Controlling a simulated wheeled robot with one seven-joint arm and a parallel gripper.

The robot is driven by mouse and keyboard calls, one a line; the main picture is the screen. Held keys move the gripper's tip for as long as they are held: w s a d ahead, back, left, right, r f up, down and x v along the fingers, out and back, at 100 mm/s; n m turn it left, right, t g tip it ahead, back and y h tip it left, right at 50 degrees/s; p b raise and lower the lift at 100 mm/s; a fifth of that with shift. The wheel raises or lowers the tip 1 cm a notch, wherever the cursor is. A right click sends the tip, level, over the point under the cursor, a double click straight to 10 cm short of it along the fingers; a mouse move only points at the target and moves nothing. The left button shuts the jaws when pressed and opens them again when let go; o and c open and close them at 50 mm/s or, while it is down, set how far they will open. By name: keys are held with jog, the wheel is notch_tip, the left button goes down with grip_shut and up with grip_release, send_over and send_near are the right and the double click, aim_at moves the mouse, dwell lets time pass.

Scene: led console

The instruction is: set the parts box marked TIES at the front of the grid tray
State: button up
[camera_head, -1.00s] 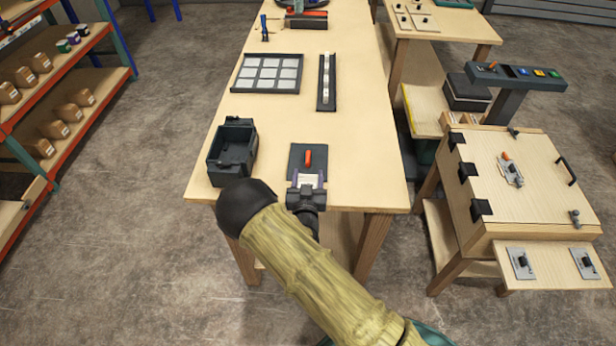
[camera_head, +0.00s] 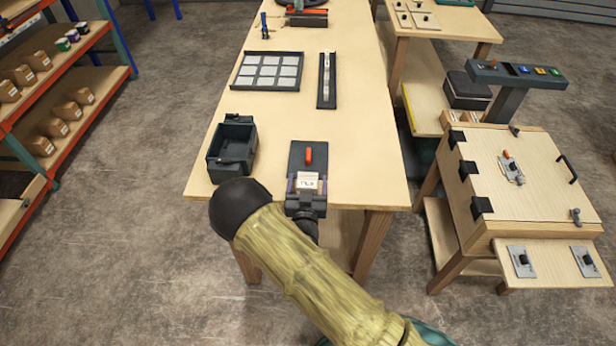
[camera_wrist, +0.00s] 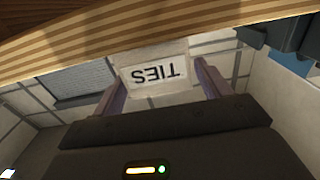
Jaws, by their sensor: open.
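In the wrist view the label (camera_wrist: 155,73) reads upside down. My gripper (camera_head: 307,189) is at the near edge with its fingers on either side of the box. In the wrist view the open fingers (camera_wrist: 161,88) flank the label; contact is hard to judge. The grid tray (camera_head: 265,91), a dark frame around pale squares, lies farther back on the bench, to the left.
A dark plate with an orange-red handle (camera_head: 308,155) lies just behind the box. A dark open bin (camera_head: 233,147) stands to the left. A narrow dark rail (camera_head: 327,80) lies right of the tray. Bare bench top (camera_head: 275,120) lies between.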

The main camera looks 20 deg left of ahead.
jog(key=b+v, duration=0.1)
jog(key=v, duration=0.8)
jog(key=shift+b, duration=0.3)
jog(key=shift+d, duration=0.1)
